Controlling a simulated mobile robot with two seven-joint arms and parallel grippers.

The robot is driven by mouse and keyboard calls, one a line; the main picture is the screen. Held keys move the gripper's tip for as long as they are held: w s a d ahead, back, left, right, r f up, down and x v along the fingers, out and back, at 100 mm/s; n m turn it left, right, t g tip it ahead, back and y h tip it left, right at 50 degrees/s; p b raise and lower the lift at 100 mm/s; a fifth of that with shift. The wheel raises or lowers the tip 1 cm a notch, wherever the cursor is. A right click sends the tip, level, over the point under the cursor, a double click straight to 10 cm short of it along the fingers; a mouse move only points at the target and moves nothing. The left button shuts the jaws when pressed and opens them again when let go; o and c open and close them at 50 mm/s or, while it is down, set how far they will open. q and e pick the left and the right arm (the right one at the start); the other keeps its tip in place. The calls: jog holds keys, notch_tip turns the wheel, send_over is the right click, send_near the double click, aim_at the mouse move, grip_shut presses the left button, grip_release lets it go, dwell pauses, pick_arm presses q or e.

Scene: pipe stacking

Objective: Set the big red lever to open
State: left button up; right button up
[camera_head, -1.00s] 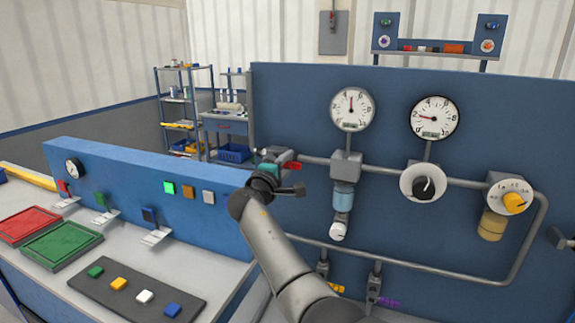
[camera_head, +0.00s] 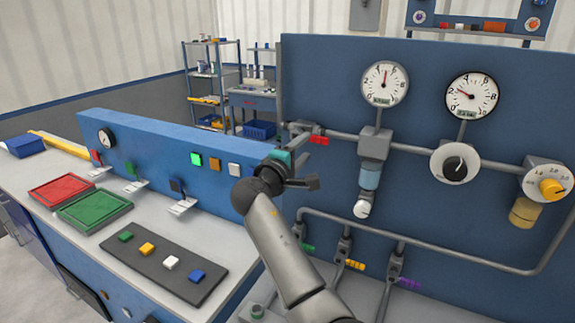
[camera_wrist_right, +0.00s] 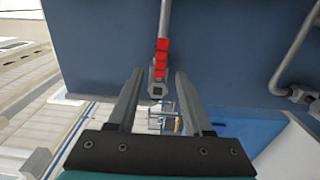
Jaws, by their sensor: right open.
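The big red lever (camera_head: 319,140) sticks out from a valve on the upper pipe, near the left edge of the blue pipe panel. In the right wrist view the red lever (camera_wrist_right: 162,58) lies along the grey pipe, with the grey valve end (camera_wrist_right: 157,90) below it. My right gripper (camera_head: 314,182) is just below and in front of the lever in the head view. In the wrist view its two fingers (camera_wrist_right: 158,80) are apart, with the valve end showing between them. Nothing is held, and I cannot tell whether the fingers touch anything. My left gripper is not in view.
The blue pipe panel (camera_head: 420,105) carries gauges and dials. Lower valves have green, yellow (camera_head: 354,265) and purple (camera_head: 409,284) handles. A blue button console (camera_head: 150,150), a red tray (camera_head: 62,190) and a green tray (camera_head: 95,211) stand at the left.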

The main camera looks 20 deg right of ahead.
jog(key=b+v, duration=0.1)
jog(key=v, duration=0.7)
